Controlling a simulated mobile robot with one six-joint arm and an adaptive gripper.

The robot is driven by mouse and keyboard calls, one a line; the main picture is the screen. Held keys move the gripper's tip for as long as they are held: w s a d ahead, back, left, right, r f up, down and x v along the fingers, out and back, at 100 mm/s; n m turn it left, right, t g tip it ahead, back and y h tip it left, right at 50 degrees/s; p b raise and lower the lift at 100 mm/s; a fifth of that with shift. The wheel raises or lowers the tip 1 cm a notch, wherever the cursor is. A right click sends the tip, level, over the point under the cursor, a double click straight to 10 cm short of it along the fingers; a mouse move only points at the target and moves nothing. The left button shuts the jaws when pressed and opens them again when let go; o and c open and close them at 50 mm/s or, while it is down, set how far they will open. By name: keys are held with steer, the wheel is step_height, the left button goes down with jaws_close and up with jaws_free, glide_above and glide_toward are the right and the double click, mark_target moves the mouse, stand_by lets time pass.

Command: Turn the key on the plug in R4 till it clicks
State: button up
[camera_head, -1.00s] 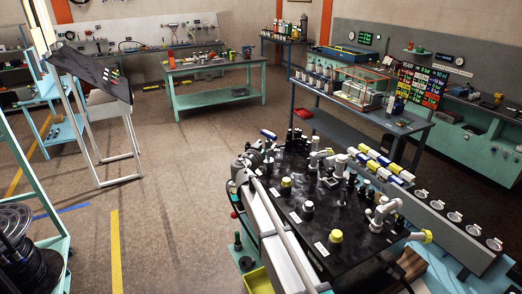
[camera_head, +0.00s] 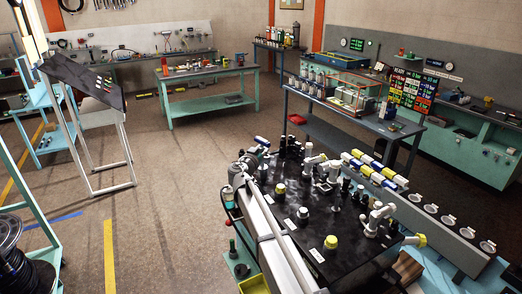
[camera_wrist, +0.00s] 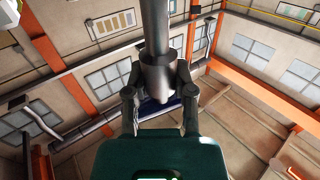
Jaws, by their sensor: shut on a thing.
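My gripper (camera_wrist: 160,82) shows in the wrist view, its two dark fingers closed on either side of a grey metal cylinder (camera_wrist: 155,28). The cylinder has a thick collar between the fingers and a thinner shaft running out of the top of the picture. In the head view a black-topped bench (camera_head: 292,228) carries several short plugs, some with yellow caps (camera_head: 331,242), others black (camera_head: 302,213), with small white cards beside them. White elbow-shaped fittings (camera_head: 377,218) stand among them. I cannot read which place is R4, nor make out a key on a plug.
A grey ledge with round white dishes (camera_head: 448,220) runs along the bench's right side. Blue, yellow and white blocks (camera_head: 375,172) line its back edge. A green workbench (camera_head: 210,104) stands farther back. Open floor (camera_head: 165,210) lies to the left.

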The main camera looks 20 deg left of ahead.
steer(key=shift+h, duration=0.3)
jaws_close()
steer(key=shift+w+a+m+h, duration=0.1)
steer(key=shift+a+m+h, duration=0.05)
steer(key=shift+m+h, duration=0.85)
steer(key=m+g+h, duration=0.1)
steer(key=h, duration=0.2)
steer(key=shift+m, duration=0.3)
steer(key=shift+d+y, duration=0.25)
steer(key=shift+y, duration=0.05)
steer(key=shift+n+y, duration=0.5)
steer(key=shift+a, duration=0.1)
steer(key=o, duration=1)
jaws_free()
steer(key=shift+c, duration=0.2)
